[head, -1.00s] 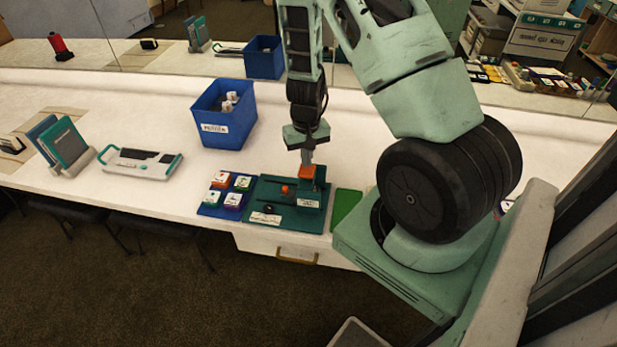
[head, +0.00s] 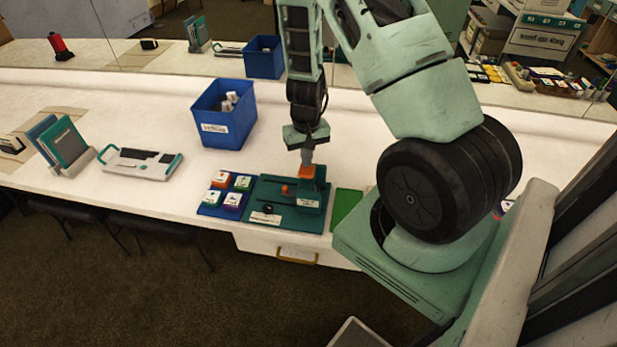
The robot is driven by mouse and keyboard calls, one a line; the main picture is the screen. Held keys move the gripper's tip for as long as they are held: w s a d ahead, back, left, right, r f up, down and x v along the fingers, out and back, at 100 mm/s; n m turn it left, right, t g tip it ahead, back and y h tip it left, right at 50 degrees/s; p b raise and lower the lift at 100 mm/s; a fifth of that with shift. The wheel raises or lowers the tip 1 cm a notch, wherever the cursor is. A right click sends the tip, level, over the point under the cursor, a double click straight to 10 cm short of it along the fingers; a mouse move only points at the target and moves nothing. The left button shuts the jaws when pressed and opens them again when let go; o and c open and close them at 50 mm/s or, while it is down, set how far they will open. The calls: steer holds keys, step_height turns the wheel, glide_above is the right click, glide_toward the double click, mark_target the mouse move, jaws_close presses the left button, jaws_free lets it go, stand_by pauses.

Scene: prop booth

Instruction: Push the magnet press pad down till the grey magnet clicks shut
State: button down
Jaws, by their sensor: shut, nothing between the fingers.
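The magnet press (head: 309,197) is a dark green fixture on a green base board near the table's front edge. Its orange press pad (head: 307,172) is at the top. My gripper (head: 307,163) is shut with nothing between its fingers. It points straight down, with its fingertips at the top of the orange pad, seemingly touching it. A smaller orange part (head: 285,189) and a round black knob (head: 268,209) are on the board to the left. I cannot make out the grey magnet at this size.
A blue tray (head: 205,210) with several coloured blocks adjoins the board on the left. A green pad (head: 345,203) lies to the right. A blue bin (head: 222,138) with white items stands behind. A white device (head: 140,163) lies farther left. Bare tabletop lies between.

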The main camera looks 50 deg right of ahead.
steer(key=shift+f, duration=0.2)
steer(key=shift+f+b, duration=1.3)
steer(key=shift+b, duration=0.05)
steer(key=shift+r+p, duration=3.2)
steer(key=shift+r, duration=0.65)
